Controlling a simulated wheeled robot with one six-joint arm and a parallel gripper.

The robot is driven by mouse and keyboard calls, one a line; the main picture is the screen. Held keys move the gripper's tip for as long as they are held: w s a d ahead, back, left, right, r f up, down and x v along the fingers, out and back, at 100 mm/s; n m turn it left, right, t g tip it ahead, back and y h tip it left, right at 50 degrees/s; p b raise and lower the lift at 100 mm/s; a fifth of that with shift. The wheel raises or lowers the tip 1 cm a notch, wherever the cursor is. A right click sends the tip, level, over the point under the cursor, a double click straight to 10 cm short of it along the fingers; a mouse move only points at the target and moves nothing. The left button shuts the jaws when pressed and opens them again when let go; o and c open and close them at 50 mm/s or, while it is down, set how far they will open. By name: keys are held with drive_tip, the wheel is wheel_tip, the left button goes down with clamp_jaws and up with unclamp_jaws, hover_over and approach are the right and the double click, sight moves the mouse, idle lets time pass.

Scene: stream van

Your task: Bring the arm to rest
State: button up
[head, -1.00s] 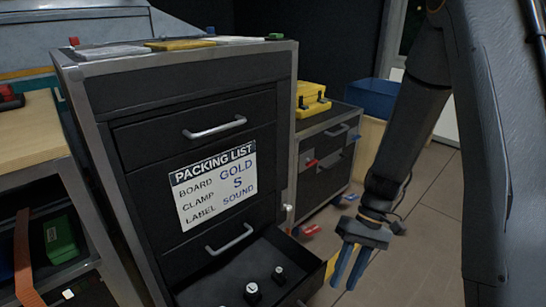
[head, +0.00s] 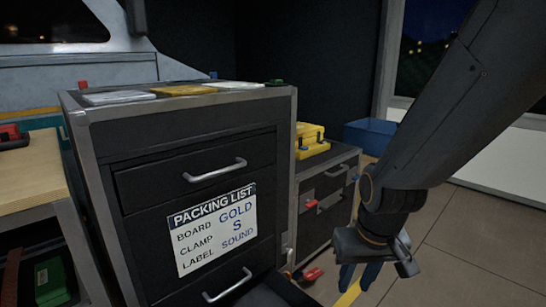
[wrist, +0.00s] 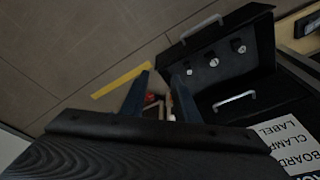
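My arm hangs down at the right of the head view, in front of the floor and beside the low cabinet. My gripper (head: 359,277) points downward with its two blue fingers apart. In the wrist view, my gripper (wrist: 160,75) shows the same two fingers apart, with nothing held between them. Floor and a small blurred red thing show beyond the fingers.
A dark drawer cabinet (head: 205,135) bears a packing list (head: 212,228) and flat boards on top. Its lower drawer (wrist: 225,75) stands open with several small dark items inside. A low cabinet (head: 325,185) carries a yellow case (head: 311,139). A blue bin (head: 370,133) stands behind. Floor at right is clear.

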drive_tip(key=s+a+r+n+g+y, duration=0.1)
drive_tip(key=s+a+r+n, duration=0.25)
drive_tip(key=s+a, duration=0.45)
drive_tip(key=s+a+r+n+g+y, duration=0.1)
drive_tip(key=s+a+r+n+g, duration=0.1)
drive_tip(key=s+a+r, duration=0.6)
drive_tip(key=d+r+m+h+p, duration=0.1)
drive_tip(key=d+r+m+p, duration=0.2)
drive_tip(key=d+r+p, duration=0.6)
drive_tip(key=w+d+r+m+h+p, duration=0.1)
drive_tip(key=d+r+m+p, duration=0.2)
drive_tip(key=d+r+p, duration=0.6)
wheel_tip(320, 180, up, 4)
drive_tip(key=p, duration=1.6)
drive_tip(key=shift+w+d+f+p, duration=0.15)
drive_tip(key=shift+p, duration=0.2)
idle(2.4)
